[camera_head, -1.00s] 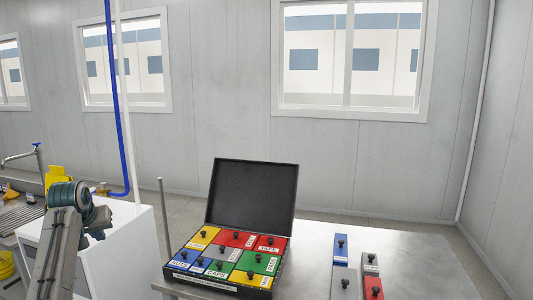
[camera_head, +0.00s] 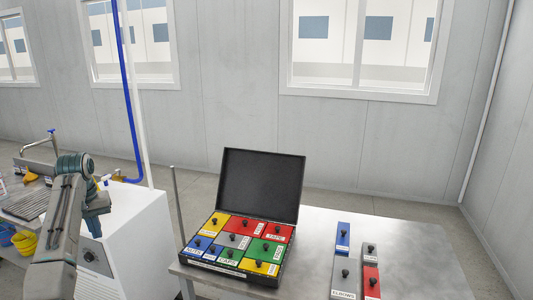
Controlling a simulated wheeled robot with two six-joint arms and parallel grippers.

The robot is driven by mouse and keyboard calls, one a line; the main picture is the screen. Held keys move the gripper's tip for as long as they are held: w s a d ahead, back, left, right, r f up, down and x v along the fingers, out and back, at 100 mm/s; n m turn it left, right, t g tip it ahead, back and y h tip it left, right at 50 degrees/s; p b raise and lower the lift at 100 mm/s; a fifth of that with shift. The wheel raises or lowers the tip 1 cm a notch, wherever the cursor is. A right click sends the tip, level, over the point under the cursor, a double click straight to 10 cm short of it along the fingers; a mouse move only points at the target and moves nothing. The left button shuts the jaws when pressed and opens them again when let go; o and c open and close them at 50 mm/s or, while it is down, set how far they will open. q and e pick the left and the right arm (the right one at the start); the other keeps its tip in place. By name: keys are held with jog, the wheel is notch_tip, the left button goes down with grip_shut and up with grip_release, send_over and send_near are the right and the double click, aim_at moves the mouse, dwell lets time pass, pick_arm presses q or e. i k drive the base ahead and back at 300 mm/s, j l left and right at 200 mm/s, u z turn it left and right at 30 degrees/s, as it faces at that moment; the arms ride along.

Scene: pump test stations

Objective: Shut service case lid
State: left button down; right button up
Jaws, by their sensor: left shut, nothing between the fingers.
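The black service case (camera_head: 232,272) sits on the grey metal table with its lid (camera_head: 261,184) open, standing up and leaning slightly back at the rear edge. Colored labelled blocks with black knobs fill the case: yellow, red, grey, blue and green. My left arm rises at the left of the view, and my left gripper (camera_head: 98,204) is at its end, partly hidden by the arm and shut with nothing in it. It is well left of the case and apart from it. My right gripper is not in view.
Loose blue (camera_head: 342,236), grey (camera_head: 343,279) and red (camera_head: 371,281) blocks lie on the table (camera_head: 420,262) right of the case. A thin upright post (camera_head: 175,205) stands at the table's left corner. A white cabinet (camera_head: 135,225) stands between my left arm and the table.

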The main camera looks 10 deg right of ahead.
aim_at(265, 185)
jog(key=i+z, duration=0.35)
jog(key=i, duration=0.2)
jog(key=i+j+z, duration=0.2)
jog(key=i+z, duration=0.2)
jog(key=i+j+z, duration=0.35)
jog(key=i, duration=0.25)
jog(key=i+j+z, duration=0.35)
jog(key=i+j, duration=0.05)
jog(key=j, duration=0.1)
